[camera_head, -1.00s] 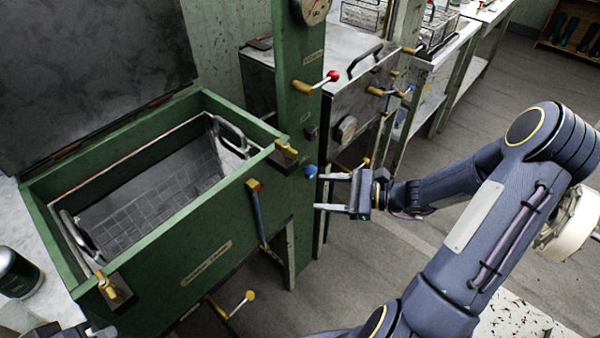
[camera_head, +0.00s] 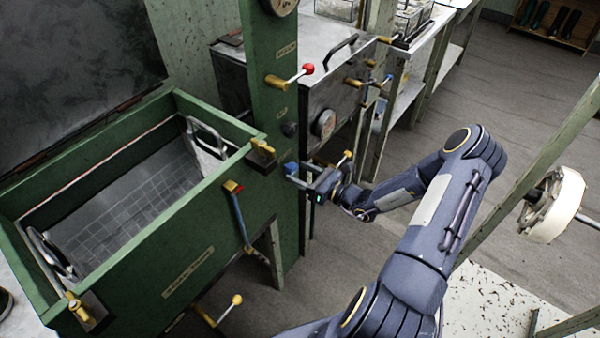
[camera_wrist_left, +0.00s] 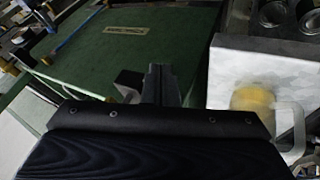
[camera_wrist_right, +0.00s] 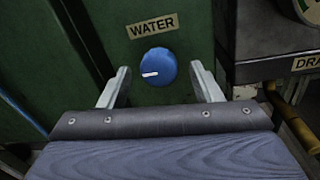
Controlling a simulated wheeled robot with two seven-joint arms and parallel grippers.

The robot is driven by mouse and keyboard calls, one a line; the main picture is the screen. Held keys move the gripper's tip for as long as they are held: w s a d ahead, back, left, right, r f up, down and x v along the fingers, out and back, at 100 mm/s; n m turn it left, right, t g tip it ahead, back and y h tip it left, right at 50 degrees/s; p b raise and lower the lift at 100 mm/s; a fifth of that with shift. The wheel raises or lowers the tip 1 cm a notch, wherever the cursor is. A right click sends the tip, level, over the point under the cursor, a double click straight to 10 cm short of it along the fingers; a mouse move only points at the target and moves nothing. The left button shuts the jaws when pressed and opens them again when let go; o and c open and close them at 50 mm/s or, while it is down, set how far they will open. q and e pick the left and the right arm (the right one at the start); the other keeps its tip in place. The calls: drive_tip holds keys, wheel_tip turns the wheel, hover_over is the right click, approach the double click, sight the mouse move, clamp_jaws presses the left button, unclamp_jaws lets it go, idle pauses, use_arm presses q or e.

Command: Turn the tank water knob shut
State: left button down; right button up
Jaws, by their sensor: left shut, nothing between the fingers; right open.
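The water knob (camera_wrist_right: 158,68) is a round blue knob on a green panel, under a "WATER" label (camera_wrist_right: 152,26). Its white mark points left in the right wrist view. In the head view the knob (camera_head: 291,168) shows on the green post beside the tank (camera_head: 186,210). My right gripper (camera_head: 301,174) is open just in front of it; its fingers appear on the knob's left and right in the right wrist view, with no contact visible. My left gripper (camera_wrist_left: 158,82) is shut and empty, seen only in the left wrist view, with the green tank front beyond.
A red-tipped lever (camera_head: 307,69) sticks out higher on the post.

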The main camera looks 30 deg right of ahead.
drive_tip(key=shift+w+a, duration=0.15)
drive_tip(key=shift+w, duration=0.05)
drive_tip(key=shift+c, duration=0.3)
drive_tip(key=c, duration=0.9)
drive_tip(key=shift+c, duration=0.2)
